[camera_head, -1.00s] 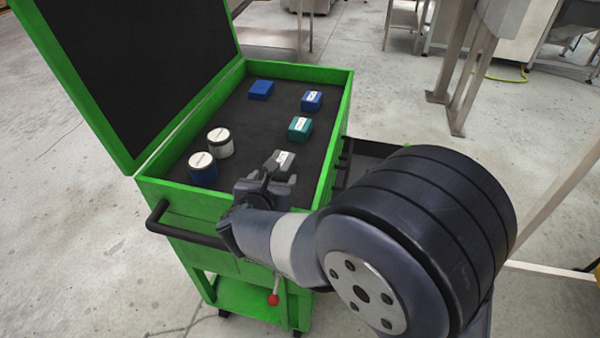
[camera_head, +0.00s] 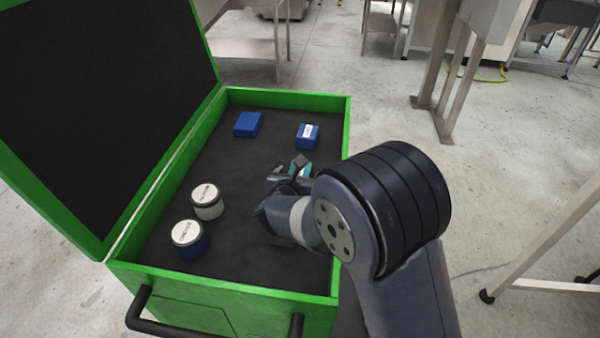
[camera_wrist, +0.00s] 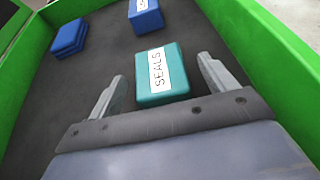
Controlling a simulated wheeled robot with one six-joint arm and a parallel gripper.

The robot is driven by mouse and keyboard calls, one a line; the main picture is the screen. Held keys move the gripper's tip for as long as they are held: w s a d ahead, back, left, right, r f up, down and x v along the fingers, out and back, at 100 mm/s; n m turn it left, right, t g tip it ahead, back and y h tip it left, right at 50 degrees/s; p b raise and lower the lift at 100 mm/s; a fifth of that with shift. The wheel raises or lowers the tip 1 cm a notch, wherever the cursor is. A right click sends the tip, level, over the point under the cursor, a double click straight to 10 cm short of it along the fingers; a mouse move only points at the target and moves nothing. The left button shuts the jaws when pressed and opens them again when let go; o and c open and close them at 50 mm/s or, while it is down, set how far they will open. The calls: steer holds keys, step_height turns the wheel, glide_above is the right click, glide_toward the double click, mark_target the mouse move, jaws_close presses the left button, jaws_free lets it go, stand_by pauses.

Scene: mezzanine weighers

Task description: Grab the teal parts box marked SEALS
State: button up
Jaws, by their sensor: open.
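The teal parts box (camera_wrist: 178,82) has a white label reading SEALS and sits on the dark floor of the green chest. In the wrist view it lies ahead of my gripper (camera_wrist: 165,85), roughly between the lines of the two open fingers, with nothing held. In the head view, the teal box (camera_head: 300,169) is mostly hidden behind my gripper (camera_head: 288,175). I cannot tell whether the fingers touch it.
Two blue boxes (camera_head: 247,124) (camera_head: 307,136) lie farther back in the green chest (camera_head: 290,99). Two white-lidded jars (camera_head: 207,201) (camera_head: 188,238) stand at the left. The open lid (camera_head: 105,90) rises on the left. The chest's right wall is close to my gripper.

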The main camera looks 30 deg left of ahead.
steer(key=shift+x, duration=0.95)
steer(key=shift+c, duration=0.6)
steer(key=c, duration=1)
